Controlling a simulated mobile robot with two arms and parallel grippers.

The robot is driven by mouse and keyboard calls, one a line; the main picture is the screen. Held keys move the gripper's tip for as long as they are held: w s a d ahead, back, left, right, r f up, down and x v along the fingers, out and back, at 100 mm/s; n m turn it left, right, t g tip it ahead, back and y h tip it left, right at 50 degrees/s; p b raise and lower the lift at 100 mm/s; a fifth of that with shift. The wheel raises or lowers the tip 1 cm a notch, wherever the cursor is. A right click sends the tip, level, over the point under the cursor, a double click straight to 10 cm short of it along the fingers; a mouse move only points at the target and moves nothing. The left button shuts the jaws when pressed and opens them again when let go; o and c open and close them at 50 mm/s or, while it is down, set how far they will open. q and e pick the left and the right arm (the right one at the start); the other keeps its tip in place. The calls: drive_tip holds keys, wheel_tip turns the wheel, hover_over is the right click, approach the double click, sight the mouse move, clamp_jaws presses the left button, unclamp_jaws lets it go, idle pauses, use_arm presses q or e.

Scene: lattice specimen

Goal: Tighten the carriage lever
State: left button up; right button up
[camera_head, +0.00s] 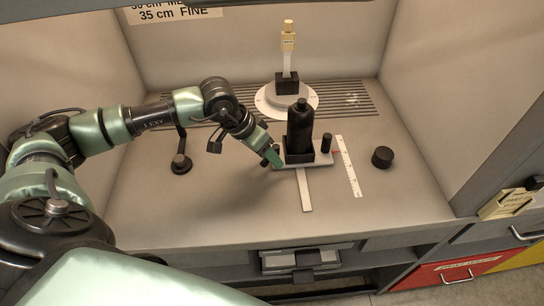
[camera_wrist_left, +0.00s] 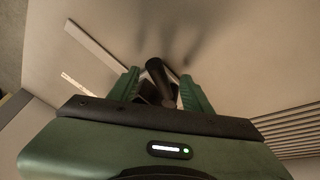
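The carriage (camera_head: 318,159) is a pale plate on a light rail (camera_head: 304,190), with a black block and a dark bottle (camera_head: 299,128) standing on it. My left gripper (camera_head: 273,158) reaches down at the left end of the carriage. In the left wrist view, its two green fingers (camera_wrist_left: 160,92) are apart, with a dark cylindrical part (camera_wrist_left: 158,78) between them and gaps showing at its sides. This may be the carriage lever; its full shape is hidden by the gripper. My right gripper is in neither view.
A white scale strip (camera_head: 348,166) and a black puck (camera_head: 382,157) lie right of the carriage. A black crank-like part (camera_head: 181,163) stands left, under my arm. A round white base (camera_head: 274,102) with a tagged specimen stands behind. The front left worktop is clear.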

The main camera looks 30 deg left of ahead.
use_arm(q)
drive_tip(key=shift+s+a+f, duration=0.1)
drive_tip(key=shift+a+f, duration=0.05)
drive_tip(key=shift+a, duration=0.2)
drive_tip(key=shift+a+r+p, duration=0.2)
drive_tip(key=shift+r+p, duration=0.15)
drive_tip(key=shift+r, duration=0.3)
wheel_tip(320, 180, up, 4)
drive_tip(key=shift+p, duration=0.8)
wheel_tip(320, 180, up, 7)
drive_tip(key=d+p, duration=0.1)
drive_tip(key=p, duration=0.2)
drive_tip(key=shift+s+d, duration=0.35)
drive_tip(key=shift+s, duration=0.1)
drive_tip(key=shift+r, duration=0.15)
drive_tip(key=shift+c, duration=1.3)
drive_tip(key=shift+s+r, duration=0.1)
